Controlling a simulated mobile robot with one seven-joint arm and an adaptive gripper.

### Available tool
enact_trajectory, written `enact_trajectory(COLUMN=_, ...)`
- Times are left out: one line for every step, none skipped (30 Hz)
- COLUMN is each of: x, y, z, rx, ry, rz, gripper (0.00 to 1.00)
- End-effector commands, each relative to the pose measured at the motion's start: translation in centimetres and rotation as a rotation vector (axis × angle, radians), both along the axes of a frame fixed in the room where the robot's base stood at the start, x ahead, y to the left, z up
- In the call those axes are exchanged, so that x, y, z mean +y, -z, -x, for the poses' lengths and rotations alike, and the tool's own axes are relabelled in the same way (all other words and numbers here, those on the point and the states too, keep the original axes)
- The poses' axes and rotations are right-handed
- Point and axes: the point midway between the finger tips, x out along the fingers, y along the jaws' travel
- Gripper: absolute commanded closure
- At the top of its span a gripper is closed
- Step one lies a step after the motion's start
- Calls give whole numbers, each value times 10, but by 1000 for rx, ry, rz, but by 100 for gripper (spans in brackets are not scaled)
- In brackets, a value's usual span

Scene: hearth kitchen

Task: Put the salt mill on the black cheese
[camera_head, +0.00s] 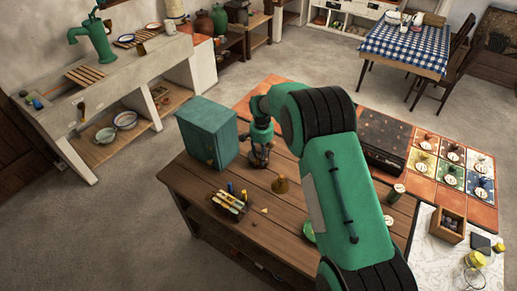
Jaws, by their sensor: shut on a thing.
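My gripper (258,160) points down over the wooden worktop, just right of the teal box. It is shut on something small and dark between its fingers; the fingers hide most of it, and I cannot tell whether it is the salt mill. A brown, bell-shaped object (281,184) stands on the worktop to the right of and nearer than my gripper. A small black block (480,243) lies on the pale marble top at the far right; I cannot tell whether it is the black cheese. My green arm hides part of the worktop.
The teal box (208,132) stands close left of my gripper. A small crate (228,207) with yellow pieces and a pale wedge (264,210) lie nearer. A can (398,192), dark case (384,138), coloured tiles (451,165) and wooden box (447,225) are to the right.

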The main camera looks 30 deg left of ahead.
Motion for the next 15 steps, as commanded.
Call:
enact_trajectory(x=5, y=0, z=-5, rx=-1, ry=0, rz=-1, gripper=98)
enact_trajectory(x=7, y=0, z=-7, rx=-1, ry=0, rz=-1, gripper=98)
enact_trajectory(x=10, y=0, z=-11, rx=-2, ry=0, rz=-2, gripper=98)
enact_trajectory(x=12, y=1, z=-13, rx=-2, ry=0, rz=-1, gripper=98)
enact_trajectory(x=15, y=1, z=-15, rx=-1, ry=0, rz=-1, gripper=98)
enact_trajectory(x=18, y=1, z=-19, rx=-2, ry=0, rz=-2, gripper=98)
enact_trajectory(x=20, y=2, z=-21, rx=-2, ry=0, rz=-1, gripper=98)
enact_trajectory(x=22, y=3, z=-23, rx=-1, ry=0, rz=-1, gripper=98)
enact_trajectory(x=25, y=2, z=-26, rx=-2, ry=0, rz=-2, gripper=98)
enact_trajectory(x=27, y=3, z=-28, rx=-2, ry=0, rz=-1, gripper=98)
enact_trajectory(x=29, y=3, z=-30, rx=-1, ry=0, rz=-1, gripper=98)
enact_trajectory(x=32, y=3, z=-33, rx=-2, ry=0, rz=-2, gripper=98)
enact_trajectory(x=34, y=4, z=-36, rx=-2, ry=0, rz=-2, gripper=98)
enact_trajectory(x=36, y=4, z=-37, rx=-2, ry=0, rz=-1, gripper=98)
enact_trajectory(x=39, y=5, z=-40, rx=-1, ry=0, rz=-1, gripper=98)
